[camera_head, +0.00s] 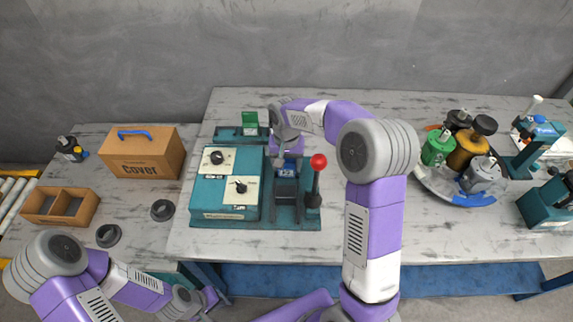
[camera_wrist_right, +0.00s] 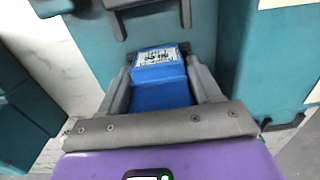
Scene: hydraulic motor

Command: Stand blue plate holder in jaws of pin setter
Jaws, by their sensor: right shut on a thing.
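The pin setter is the teal machine (camera_head: 232,214) in the middle of the table, with a cream-and-teal control box at its left and a red-knobbed lever (camera_head: 318,163) at its right. Its dark grey jaw block (camera_head: 287,191) is in front of my right gripper (camera_head: 287,160). The blue plate holder (camera_wrist_right: 160,92), with a white label, is between the fingers of my right gripper (camera_wrist_right: 163,80), which is shut on it. The holder is over the teal machine; whether it touches the jaws is hidden. My left gripper (camera_head: 211,298) is low at the left, away from the machine; its fingertips are too small to read.
A wooden Cover box (camera_head: 142,154), a divided wooden tray (camera_head: 60,206) and dark rings (camera_head: 163,210) are at the left. A round tray (camera_head: 432,186) with green, orange and grey motors is at the right. Teal devices (camera_head: 548,205) stand at the far right.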

